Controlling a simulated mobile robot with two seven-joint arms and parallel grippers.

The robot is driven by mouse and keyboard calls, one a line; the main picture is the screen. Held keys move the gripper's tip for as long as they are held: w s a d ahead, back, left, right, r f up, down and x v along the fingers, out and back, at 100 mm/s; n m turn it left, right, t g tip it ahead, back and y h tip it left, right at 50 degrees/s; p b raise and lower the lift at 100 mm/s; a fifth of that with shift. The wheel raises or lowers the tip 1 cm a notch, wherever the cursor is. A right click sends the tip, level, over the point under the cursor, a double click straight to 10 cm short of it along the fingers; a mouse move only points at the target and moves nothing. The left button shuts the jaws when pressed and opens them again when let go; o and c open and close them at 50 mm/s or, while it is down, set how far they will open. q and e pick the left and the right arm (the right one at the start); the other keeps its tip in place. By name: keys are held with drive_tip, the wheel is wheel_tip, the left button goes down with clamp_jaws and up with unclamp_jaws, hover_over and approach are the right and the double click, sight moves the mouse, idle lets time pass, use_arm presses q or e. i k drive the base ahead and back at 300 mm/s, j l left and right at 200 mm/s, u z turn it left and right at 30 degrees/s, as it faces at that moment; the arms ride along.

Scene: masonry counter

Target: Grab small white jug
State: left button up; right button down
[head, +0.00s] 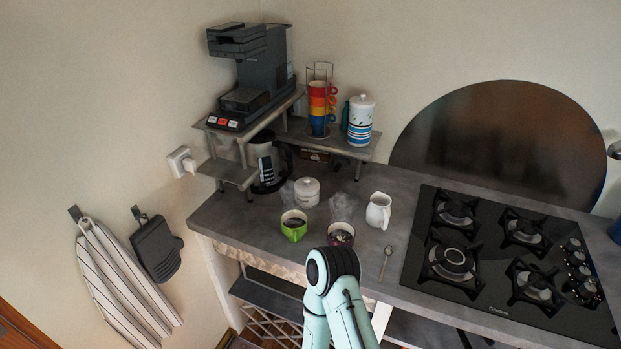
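The small white jug (378,211) stands upright on the grey counter (400,250), right of the cups and left of the hob. Its handle side faces right and its spout is at the top. One of my arms rises from the bottom middle, with a black-ringed joint just in front of the counter edge. I cannot tell which arm it is. No gripper fingers show in the head view, so neither gripper is seen near the jug.
A green cup (294,225), a dark cup (341,234) and a lidded white pot (307,192) stand left of the jug. A spoon (386,263) lies in front of it. The black hob (500,260) is at right; a raised shelf (357,151) stands behind.

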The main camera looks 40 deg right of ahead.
sight(378, 215)
drive_tip(key=z, duration=1.9)
